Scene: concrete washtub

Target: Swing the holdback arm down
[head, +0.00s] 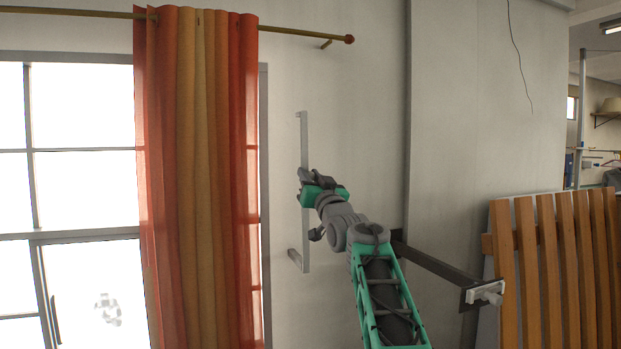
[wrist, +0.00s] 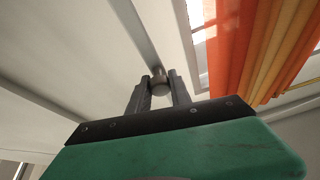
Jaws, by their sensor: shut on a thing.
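The holdback arm appears to be the long, thin, pale grey bar (head: 305,140) standing upright against the wall, just right of the curtain. Its top end has a short tip, and a short stub sticks out at its lower end. My gripper (head: 304,178) is at about the middle of the bar and covers part of it. In the wrist view the two dark fingers (wrist: 160,88) are closed on a small round grey knob (wrist: 160,76). The bar (wrist: 142,30) runs up and left behind the knob. How the knob joins the bar is partly hidden.
An orange and red curtain (head: 200,150) hangs from a brass rod (head: 290,32) in front of a bright window (head: 80,110). A dark bracket (head: 440,265) with a white end juts from the wall at right. A slatted wooden panel (head: 555,260) stands beyond it.

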